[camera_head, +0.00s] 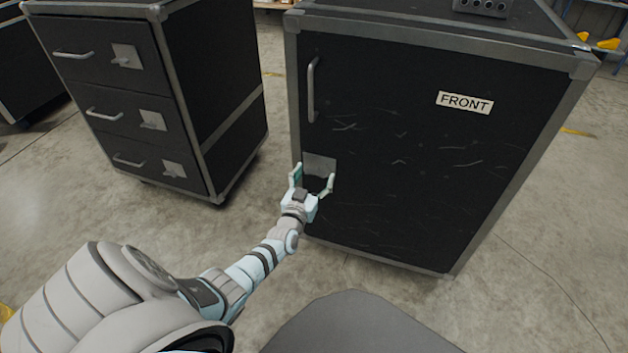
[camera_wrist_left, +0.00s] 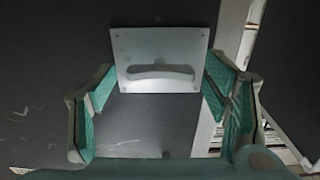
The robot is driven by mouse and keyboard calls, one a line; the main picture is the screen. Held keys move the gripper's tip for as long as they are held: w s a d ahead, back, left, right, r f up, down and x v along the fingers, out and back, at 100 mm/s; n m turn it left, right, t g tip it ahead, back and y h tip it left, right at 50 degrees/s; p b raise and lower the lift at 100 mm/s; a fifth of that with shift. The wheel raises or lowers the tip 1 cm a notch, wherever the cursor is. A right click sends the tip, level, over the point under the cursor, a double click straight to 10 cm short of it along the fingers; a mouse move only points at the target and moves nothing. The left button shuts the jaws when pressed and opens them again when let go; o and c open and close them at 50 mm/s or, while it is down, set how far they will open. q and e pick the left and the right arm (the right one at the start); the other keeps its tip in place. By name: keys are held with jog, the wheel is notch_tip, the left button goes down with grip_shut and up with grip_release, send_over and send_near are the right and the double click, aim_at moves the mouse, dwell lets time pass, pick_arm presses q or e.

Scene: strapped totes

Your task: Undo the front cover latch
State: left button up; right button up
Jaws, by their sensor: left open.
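The front cover (camera_head: 420,150) is the black, scuffed face of a metal-edged case with a "FRONT" label (camera_head: 464,103). Its latch (camera_head: 320,164) is a grey square plate low on the cover's left side. In the left wrist view the latch plate (camera_wrist_left: 160,48) carries a horizontal bar-shaped piece (camera_wrist_left: 160,72). My left gripper (camera_head: 313,176) is open just in front of the plate. In the wrist view its green-padded fingers (camera_wrist_left: 160,95) stand either side of the plate's lower part, with nothing gripped. Whether they touch the plate cannot be told. My right gripper is out of view.
A vertical handle (camera_head: 312,90) sits above the latch. A black drawer case (camera_head: 100,85) with several handles stands to the left, with a floor gap between the cases. A dark box (camera_head: 483,6) lies on top of the front case. Concrete floor (camera_head: 540,240) is clear at right.

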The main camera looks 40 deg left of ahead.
pick_arm(q)
jog(key=c, duration=1.2)
jog(key=shift+o, duration=0.2)
